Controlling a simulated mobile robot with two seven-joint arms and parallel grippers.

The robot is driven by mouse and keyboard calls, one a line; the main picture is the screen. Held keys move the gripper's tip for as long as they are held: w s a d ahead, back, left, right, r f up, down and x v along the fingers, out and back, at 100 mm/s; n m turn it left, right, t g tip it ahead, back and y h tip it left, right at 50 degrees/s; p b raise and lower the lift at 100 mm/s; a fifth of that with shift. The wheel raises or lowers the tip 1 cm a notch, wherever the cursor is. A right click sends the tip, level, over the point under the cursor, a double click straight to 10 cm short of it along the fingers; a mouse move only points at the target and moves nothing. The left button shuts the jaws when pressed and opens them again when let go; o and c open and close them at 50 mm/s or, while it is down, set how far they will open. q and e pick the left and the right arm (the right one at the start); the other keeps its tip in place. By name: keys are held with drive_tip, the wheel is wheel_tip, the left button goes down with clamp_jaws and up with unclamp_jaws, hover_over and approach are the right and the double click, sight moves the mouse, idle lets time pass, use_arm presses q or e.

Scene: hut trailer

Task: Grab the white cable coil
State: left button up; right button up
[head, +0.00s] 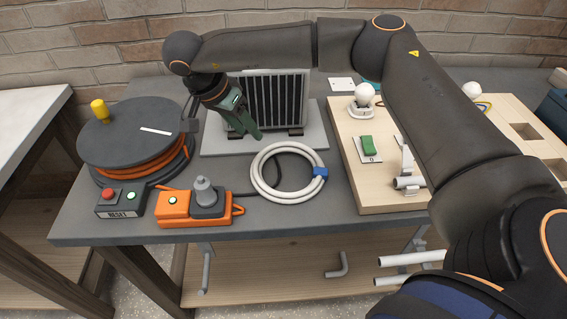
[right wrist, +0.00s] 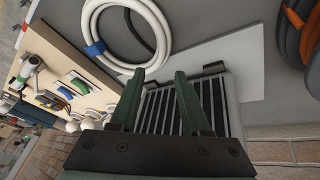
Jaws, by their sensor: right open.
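The white cable coil (head: 262,188) lies flat on the grey workbench, a ring with a blue strap on its right side. It also shows at the top of the right wrist view (right wrist: 88,26). My right gripper (head: 254,137) reaches over from the right and hangs above the grey plate, behind and slightly left of the coil. Its two green fingers (right wrist: 157,90) are apart with nothing between them. The coil lies beyond the fingertips, not touching them as far as I can see. My left gripper is not in view.
A black finned panel (head: 277,98) stands on the grey plate (head: 222,145) behind the coil. A cable reel (head: 130,130) and an orange socket block (head: 172,209) are to the left. A wooden board (head: 380,192) with fittings is to the right. Bare bench lies in front of the coil.

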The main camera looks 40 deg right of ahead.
sight(262, 153)
drive_tip(key=x, duration=0.4)
drive_tip(key=shift+s, duration=0.15)
drive_tip(key=shift+a+p+x, duration=0.15)
drive_tip(key=shift+p+x, duration=0.15)
drive_tip(key=shift+x, duration=1.15)
drive_tip(key=shift+a+p+x, duration=0.2)
drive_tip(key=shift+p+x, duration=0.05)
drive_tip(key=shift+x, duration=1.15)
drive_tip(key=shift+s+f, duration=0.1)
drive_tip(key=shift+f, duration=0.05)
clamp_jaws()
